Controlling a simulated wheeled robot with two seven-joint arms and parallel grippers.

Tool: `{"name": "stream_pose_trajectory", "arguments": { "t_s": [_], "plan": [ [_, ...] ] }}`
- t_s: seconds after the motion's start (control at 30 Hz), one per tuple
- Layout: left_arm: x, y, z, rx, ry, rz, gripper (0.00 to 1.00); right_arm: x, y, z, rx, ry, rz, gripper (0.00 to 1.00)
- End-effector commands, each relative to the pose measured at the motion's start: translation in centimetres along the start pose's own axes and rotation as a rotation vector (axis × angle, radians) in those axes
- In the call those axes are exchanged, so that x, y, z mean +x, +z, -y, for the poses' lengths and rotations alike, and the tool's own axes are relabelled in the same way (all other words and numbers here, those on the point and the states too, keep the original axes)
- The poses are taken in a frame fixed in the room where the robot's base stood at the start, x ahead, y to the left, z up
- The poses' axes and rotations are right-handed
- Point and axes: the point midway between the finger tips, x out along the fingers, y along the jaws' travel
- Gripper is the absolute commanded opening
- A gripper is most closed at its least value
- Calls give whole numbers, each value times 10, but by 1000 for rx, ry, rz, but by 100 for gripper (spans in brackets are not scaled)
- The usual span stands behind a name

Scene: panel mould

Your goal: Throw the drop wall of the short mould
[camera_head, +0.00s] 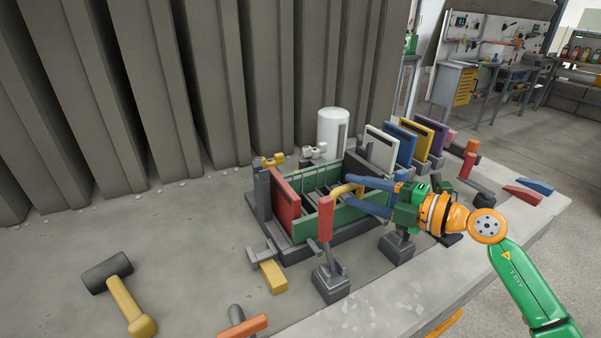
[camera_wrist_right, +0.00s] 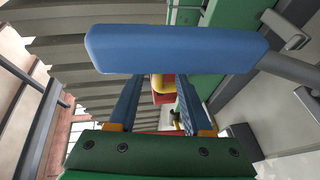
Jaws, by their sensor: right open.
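The mould (camera_head: 286,253) stands on the bench, with green long walls, a red end panel (camera_head: 284,203) and a white panel (camera_head: 381,147). Its front green wall (camera_head: 347,216) stands upright. A yellow handle (camera_head: 347,189) shows at that wall's top; in the right wrist view, yellow (camera_wrist_right: 158,82) shows between my fingertips, in front of red. My right gripper (camera_head: 362,194) is open, its two blue fingers reaching in from the right beside the handle. Contact cannot be told. A blue bar handle (camera_wrist_right: 175,49) crosses close to the right wrist camera. My left gripper is out of view.
A red-handled lever (camera_head: 326,220) stands in front of the mould; another grey lever base (camera_head: 397,248) sits below my right gripper. Blue, yellow and purple panels stand behind. A yellow-handled mallet (camera_head: 130,305) lies on clear bench at left. A ribbed wall closes the back.

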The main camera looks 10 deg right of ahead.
Motion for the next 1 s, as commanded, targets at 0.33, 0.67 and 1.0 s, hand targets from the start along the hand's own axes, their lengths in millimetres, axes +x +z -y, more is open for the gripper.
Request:
{"name": "stream_pose_trajectory", "arguments": {
  "t_s": [0.33, 0.67, 1.0],
  "plan": [
    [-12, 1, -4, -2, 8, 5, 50, 59, 0, -2, 4, 4, -2, 50],
    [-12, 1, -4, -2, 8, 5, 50, 70, 0, 0, 1, 1, -1, 50],
    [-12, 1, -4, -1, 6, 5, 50, 70, 0, 0, 1, 1, -1, 0]
  ]
}}
